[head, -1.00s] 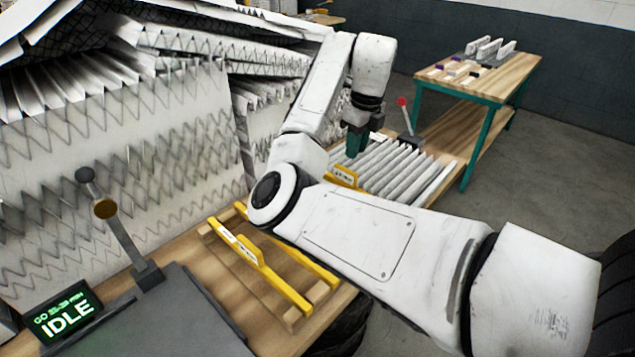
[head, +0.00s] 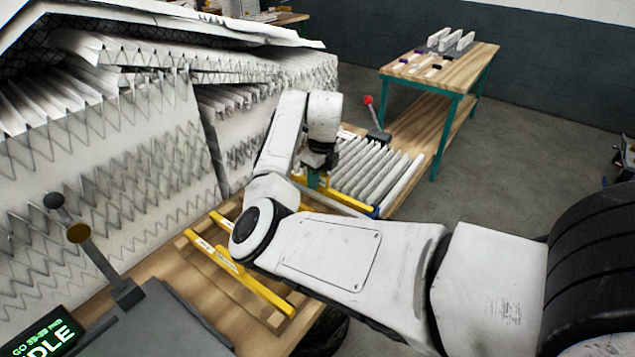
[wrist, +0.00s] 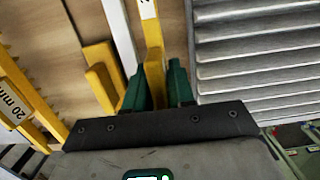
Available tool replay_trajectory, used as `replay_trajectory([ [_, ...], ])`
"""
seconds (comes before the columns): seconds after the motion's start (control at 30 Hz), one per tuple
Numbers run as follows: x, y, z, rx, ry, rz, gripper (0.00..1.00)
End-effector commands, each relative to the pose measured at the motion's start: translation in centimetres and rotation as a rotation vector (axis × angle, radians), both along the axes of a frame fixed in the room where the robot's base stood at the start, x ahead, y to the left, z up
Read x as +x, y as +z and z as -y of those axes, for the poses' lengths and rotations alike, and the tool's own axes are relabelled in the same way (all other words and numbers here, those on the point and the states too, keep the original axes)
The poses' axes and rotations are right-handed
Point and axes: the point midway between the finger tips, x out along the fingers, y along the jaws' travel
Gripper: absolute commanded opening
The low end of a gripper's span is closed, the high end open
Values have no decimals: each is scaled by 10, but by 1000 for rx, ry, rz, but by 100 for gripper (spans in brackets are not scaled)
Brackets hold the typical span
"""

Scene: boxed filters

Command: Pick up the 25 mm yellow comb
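A yellow comb (head: 346,195) lies by the pleated filter block on the bench. In the wrist view its upright yellow bar (wrist: 154,65) runs between my gripper's two green fingertips (wrist: 159,88). The white label on it is cut off by the top edge, so its size cannot be read. My gripper (head: 314,180) is low at the comb in the head view. The fingers sit close on both sides of the bar; whether they press on it cannot be made out. Another yellow comb, labelled 20 mm (wrist: 12,103), is at the left of the wrist view.
Yellow combs (head: 240,275) lie on a wooden rack nearer me. Grey-white pleats (wrist: 260,60) are close on the gripper's right. A large pleated sheet (head: 110,150) stands at the left. A lever with a red knob (head: 369,101) stands behind. A green-legged table (head: 450,75) is farther back.

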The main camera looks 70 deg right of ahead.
Motion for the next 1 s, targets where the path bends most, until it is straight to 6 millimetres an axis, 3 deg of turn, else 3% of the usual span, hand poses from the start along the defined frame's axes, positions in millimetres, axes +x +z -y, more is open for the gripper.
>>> replay_trajectory([
  [0.2, 0, -1, 0, 0, 0, 0, 23],
  [0.47, 0, 0, 0, -1, 0, 0, 0],
  [1.0, 0, 4, 1, -3, 0, 1, 0],
])
